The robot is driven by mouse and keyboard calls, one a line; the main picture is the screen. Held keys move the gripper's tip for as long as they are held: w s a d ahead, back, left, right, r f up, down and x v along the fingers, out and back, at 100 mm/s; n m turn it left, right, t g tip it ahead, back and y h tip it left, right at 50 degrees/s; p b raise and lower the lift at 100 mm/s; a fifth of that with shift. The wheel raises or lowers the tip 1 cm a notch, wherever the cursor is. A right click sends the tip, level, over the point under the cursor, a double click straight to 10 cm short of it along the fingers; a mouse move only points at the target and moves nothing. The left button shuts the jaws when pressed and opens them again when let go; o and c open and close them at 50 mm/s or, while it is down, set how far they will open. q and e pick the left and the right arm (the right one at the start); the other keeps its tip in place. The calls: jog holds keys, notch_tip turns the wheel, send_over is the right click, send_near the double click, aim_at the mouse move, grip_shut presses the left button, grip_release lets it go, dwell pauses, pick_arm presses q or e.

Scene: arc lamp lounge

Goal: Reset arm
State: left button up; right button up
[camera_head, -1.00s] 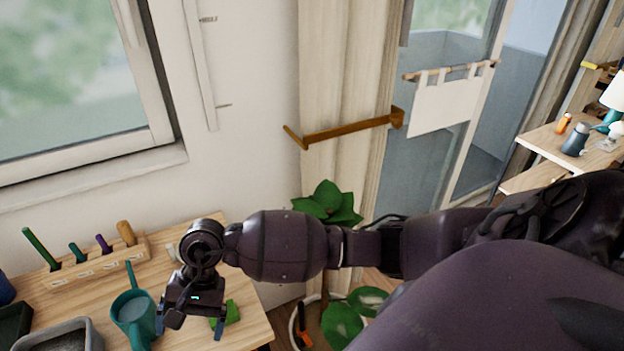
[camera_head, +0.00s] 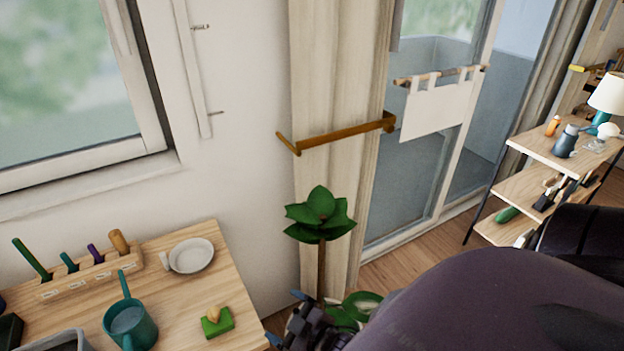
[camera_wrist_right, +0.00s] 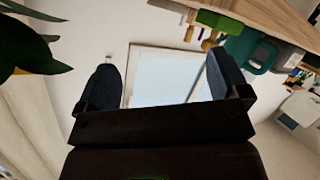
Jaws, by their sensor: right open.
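My right gripper (camera_head: 288,318) shows at the bottom centre of the head view, just off the right edge of the wooden table and beside the potted plant. In the right wrist view its two dark fingers (camera_wrist_right: 165,90) stand wide apart with nothing between them. My right arm lies folded in the lower right of the head view and hides part of the floor. My left gripper is not in view.
A shelf (camera_head: 560,150) is at the right.

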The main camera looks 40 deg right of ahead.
jog(key=s+d+f+m+g+h, duration=0.1)
jog(key=s+d+f+m+g, duration=0.1)
jog(key=s+f+m+g, duration=0.1)
jog(key=shift+s+d+f+m, duration=0.2)
jog(key=shift+s+f+m, duration=0.65)
jog(key=shift+s, duration=0.3)
jog(key=shift+r, duration=0.15)
